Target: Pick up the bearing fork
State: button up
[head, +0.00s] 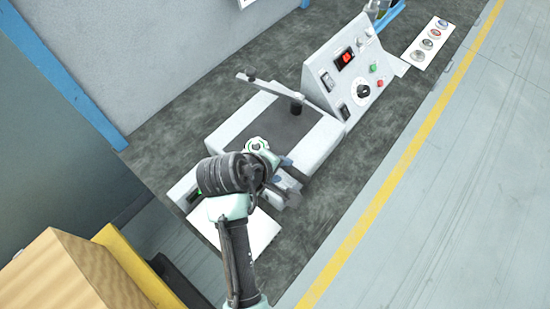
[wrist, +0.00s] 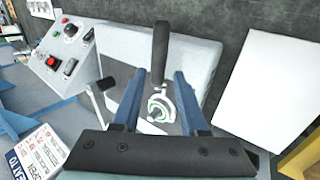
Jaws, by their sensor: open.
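In the wrist view, a tool with a black handle and a pale, ring-like or forked head lies over the white bench unit; I take it for the bearing fork (wrist: 161,50). Its exact head shape is too small to tell. My gripper (wrist: 159,74) is open, its two blue fingers on either side of the tool in the picture, with visible gaps to both. Whether the fingertips are down at its height cannot be told. In the head view my gripper (head: 286,187) is low at the unit's near end, and my arm hides the tool there.
A white machine (head: 317,146) with a dark top and a lever (head: 262,86) stands beside my gripper. A control panel (head: 350,75) is behind it. A white plate (wrist: 275,85) lies close on the other side. A wooden box (head: 75,275) is at lower left.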

aim_at(285, 168)
jog(key=shift+w+a+x, duration=0.1)
jog(key=shift+x, duration=1.05)
jog(key=shift+w+a+x, duration=0.1)
jog(key=shift+w+x, duration=0.05)
jog(key=shift+x, duration=1)
grip_shut()
jog(key=shift+r, duration=0.15)
